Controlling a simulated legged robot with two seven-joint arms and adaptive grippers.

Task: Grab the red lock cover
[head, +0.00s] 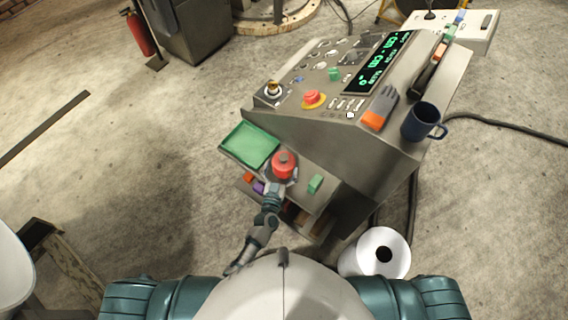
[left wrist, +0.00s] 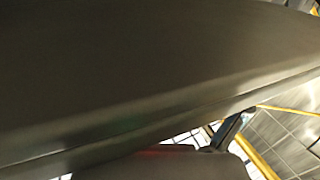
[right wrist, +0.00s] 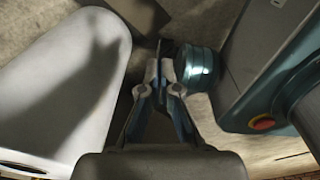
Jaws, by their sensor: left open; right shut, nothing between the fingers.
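A round red piece (head: 284,163), which looks like the red lock cover, stands on the console's low front ledge beside a green panel. My left gripper (head: 276,183) is open at its near side, seen from above. The fingertips are small and partly hidden, and I cannot tell whether they touch it. The left wrist view is mostly filled by a dark metal surface, with a faint red blur (left wrist: 165,152) low in the middle. My right gripper (right wrist: 161,60) is shut and empty in the right wrist view. It is not visible in the head view.
The console has a red button on yellow (head: 312,98), a blue mug (head: 422,121) and an orange-grey item (head: 379,108) on top. A green panel (head: 250,145) and a small green block (head: 315,183) flank the red piece. A white cylinder (head: 362,258) stands at the lower right.

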